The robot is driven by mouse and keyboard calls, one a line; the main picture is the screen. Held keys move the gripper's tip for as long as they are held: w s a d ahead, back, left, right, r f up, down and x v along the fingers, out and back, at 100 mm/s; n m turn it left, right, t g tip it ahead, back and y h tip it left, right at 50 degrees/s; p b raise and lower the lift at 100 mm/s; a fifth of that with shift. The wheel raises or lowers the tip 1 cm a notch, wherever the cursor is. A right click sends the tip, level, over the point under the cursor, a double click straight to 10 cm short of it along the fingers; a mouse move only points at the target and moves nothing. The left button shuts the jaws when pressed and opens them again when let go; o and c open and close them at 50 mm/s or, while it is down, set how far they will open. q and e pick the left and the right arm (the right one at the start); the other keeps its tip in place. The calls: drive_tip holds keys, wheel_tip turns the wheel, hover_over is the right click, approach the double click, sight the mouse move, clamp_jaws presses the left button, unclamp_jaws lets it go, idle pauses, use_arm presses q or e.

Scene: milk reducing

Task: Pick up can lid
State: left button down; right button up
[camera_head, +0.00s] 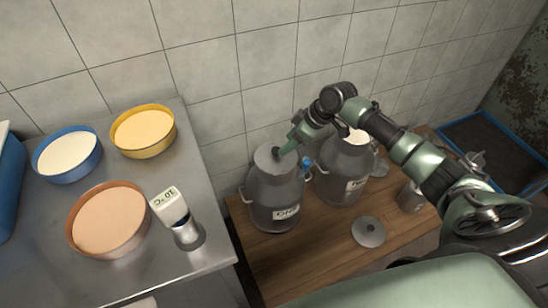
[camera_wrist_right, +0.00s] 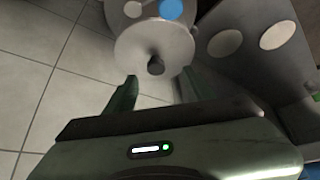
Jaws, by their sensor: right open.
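A grey metal milk can (camera_head: 273,195) with a label stands on the wooden table, with its round can lid (camera_head: 266,158) on top. In the right wrist view the can lid (camera_wrist_right: 135,52) shows as a pale disc with a dark knob (camera_wrist_right: 156,66). My right gripper (camera_head: 287,148) is at the lid's right side, close to the knob. In the right wrist view my right gripper (camera_wrist_right: 155,86) is open, with its fingers apart on either side below the knob and nothing between them. My left gripper is not in view.
A second milk can (camera_head: 343,175) stands to the right, open with white inside. A loose lid (camera_head: 368,232) lies on the wooden table (camera_head: 300,262).

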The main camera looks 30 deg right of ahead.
sight(277, 150)
drive_tip(key=x, duration=0.7)
drive_tip(key=shift+w+d, duration=0.15)
drive_tip(key=shift+w, duration=0.25)
drive_tip(key=shift+r, duration=0.1)
clamp_jaws()
